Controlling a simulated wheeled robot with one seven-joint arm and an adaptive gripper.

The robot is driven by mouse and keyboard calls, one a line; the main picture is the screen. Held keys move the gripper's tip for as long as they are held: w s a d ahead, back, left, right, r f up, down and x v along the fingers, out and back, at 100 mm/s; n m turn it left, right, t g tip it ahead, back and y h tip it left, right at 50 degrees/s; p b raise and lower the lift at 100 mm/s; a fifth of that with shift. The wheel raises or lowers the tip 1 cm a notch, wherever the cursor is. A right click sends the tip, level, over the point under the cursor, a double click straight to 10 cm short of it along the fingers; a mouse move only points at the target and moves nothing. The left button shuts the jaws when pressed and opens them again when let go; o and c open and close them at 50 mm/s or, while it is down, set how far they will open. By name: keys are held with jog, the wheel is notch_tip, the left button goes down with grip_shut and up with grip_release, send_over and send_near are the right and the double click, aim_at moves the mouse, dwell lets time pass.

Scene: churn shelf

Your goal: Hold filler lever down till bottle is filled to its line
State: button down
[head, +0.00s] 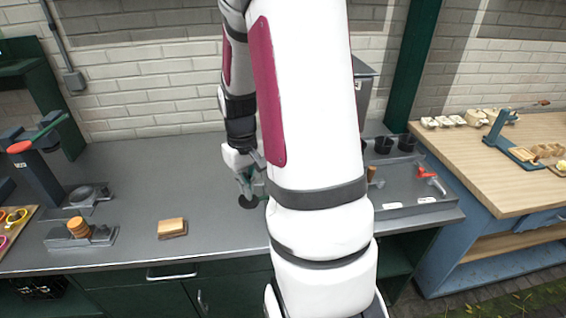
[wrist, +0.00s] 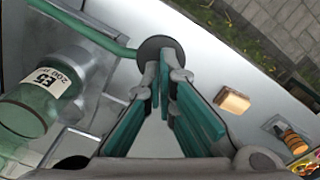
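In the wrist view, a green lever (wrist: 85,27) ends in a round black knob (wrist: 158,43). My gripper (wrist: 164,76) has its teal-padded fingers drawn together, with the tips overlapping the knob; contact is hard to judge. A green glass bottle (wrist: 28,112) with a white label lies to the left in that view, beside a grey filler body (wrist: 88,62). In the head view, my gripper (head: 246,190) is low over the counter at the black knob (head: 248,202). My arm hides the bottle and most of the filler there.
A tray with dark cups (head: 405,190) is right of my arm, beside a wooden table (head: 480,165).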

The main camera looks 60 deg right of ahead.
aim_at(250, 205)
jog(key=shift+f, duration=0.15)
jog(key=shift+f+b, duration=0.65)
jog(key=shift+f, duration=1.7)
jog(key=shift+f, duration=0.95)
jog(key=shift+f+b, duration=0.4)
jog(key=shift+f, duration=0.35)
jog(key=shift+f, duration=0.85)
dwell(3.0)
